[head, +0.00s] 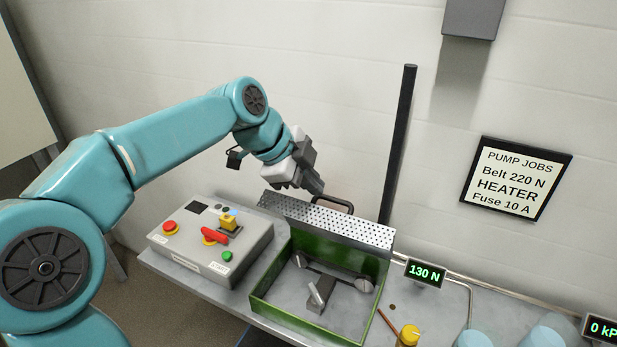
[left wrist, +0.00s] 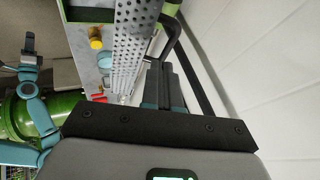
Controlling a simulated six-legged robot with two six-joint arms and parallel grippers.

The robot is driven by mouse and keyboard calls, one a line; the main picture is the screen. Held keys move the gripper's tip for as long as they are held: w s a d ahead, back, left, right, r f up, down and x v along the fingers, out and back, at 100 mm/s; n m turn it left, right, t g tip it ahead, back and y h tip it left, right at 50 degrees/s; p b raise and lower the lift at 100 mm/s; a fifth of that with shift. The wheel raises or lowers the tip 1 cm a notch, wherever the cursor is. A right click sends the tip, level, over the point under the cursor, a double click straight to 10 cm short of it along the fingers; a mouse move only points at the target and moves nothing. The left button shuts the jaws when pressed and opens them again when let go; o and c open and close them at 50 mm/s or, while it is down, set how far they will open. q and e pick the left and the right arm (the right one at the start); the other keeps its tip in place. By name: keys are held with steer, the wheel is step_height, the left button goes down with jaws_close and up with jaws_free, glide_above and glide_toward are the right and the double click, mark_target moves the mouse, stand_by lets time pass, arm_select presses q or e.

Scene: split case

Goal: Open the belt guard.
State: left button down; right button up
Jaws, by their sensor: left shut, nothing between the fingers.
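The belt guard (head: 340,222) is a perforated metal panel with a black handle (head: 333,204). It stands raised along the back of the green case (head: 268,277), whose inside is exposed, with a dark belt, small pulleys and a grey lever (head: 321,290). My left gripper (head: 316,187) is shut and empty, just behind and above the handle. In the left wrist view the shut fingers (left wrist: 165,85) point along the guard (left wrist: 130,45), close to the handle (left wrist: 172,35); I cannot tell whether they touch. What seems my right gripper (left wrist: 29,44) shows small at the left there.
A grey control box (head: 212,240) with red, yellow and green controls stands left of the case. A black post (head: 398,145) rises behind it. A display reading 130 N (head: 425,272) and a yellow-capped item (head: 410,335) are at the right. The wall is close behind.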

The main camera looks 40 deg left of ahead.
mark_target(325, 196)
arm_select(q)
steer(key=x, duration=0.4)
steer(key=shift+s, duration=0.1)
steer(key=shift+w+d+f, duration=0.1)
steer(key=shift+w+f, duration=0.3)
steer(key=shift+f, duration=0.15)
steer(key=shift+s+d, duration=0.1)
steer(key=shift+r, duration=0.1)
